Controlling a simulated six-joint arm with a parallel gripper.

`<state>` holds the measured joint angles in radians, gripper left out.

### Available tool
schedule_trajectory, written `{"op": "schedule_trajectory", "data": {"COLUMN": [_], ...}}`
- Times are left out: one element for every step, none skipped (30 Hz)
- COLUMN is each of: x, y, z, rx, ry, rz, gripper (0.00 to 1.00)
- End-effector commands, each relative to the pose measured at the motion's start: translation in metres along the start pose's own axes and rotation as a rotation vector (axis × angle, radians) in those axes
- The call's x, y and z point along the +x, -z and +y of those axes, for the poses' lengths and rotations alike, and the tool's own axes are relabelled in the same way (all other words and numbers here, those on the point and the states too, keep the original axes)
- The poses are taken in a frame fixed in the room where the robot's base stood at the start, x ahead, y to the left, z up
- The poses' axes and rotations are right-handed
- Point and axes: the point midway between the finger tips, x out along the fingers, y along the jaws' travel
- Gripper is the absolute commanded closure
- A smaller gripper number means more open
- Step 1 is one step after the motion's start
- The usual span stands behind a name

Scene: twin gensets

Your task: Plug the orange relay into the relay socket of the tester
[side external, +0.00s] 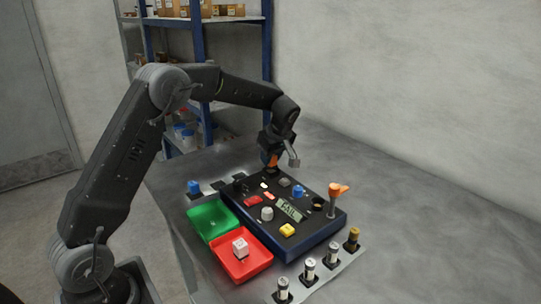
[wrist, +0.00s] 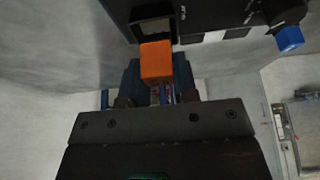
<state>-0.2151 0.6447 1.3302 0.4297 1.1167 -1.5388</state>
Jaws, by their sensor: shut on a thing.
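My gripper (side external: 270,150) is over the far corner of the tester and is shut on the orange relay (side external: 271,160). In the wrist view the orange relay (wrist: 156,62) stands out past the fingertips (wrist: 158,97). The tester (side external: 292,240) is a dark-topped box with blue sides, and its display reads FAIL. A dark square socket (wrist: 152,27) with a pale inside shows right beside the relay in the wrist view, at the tester's edge. In the side view a dark patch lies under the relay. I cannot tell whether the relay touches the socket.
A green tray (side external: 203,228) and a red tray (side external: 228,264) holding a white cube (side external: 240,247) stand left of the tester. A holder with several cylinders (side external: 309,270) is in front. An orange-topped post (side external: 334,195) rises at the tester's right. The table at right is clear.

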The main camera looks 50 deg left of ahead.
Motion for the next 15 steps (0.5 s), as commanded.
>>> {"op": "schedule_trajectory", "data": {"x": [0.0, 0.0, -0.0001, -0.0001, -0.0001, -0.0001, 0.0, 0.0001, 0.0003, 0.0006, 0.001, 0.0015, 0.002, 0.0026, 0.0033], "y": [0.0, 0.0, 0.0, 0.0001, 0.0, 0.0001, 0.0001, 0.0, -0.0001, -0.0002, -0.0003, -0.0006, -0.0008, -0.001, -0.0013], "z": [0.0, 0.0, 0.0, 0.0001, 0.0001, 0.0001, 0.0001, 0.0001, 0.0001, 0.0001, 0.0, 0.0, 0.0, 0.0, 0.0], "rx": [0.0, 0.0, 0.0, 0.0, 0.0, 0.0, 0.0, 0.0, 0.0, 0.0, 0.0, 0.0, 0.0, 0.0, 0.0], "ry": [0.0, 0.0, 0.0, 0.0, 0.0, 0.0, 0.0, 0.0, 0.0, 0.0, 0.0, 0.0, 0.0, 0.001, 0.001], "rz": [0.0, 0.0, 0.0, 0.0, 0.0, 0.0, 0.0, 0.0, 0.0, 0.0, 0.0, 0.0, 0.0, 0.0, 0.0], "gripper": [1.0, 1.0, 1.0, 1.0, 1.0, 1.0, 1.0, 1.0, 1.0, 1.0, 1.0, 1.0, 1.0, 1.0, 1.0]}}
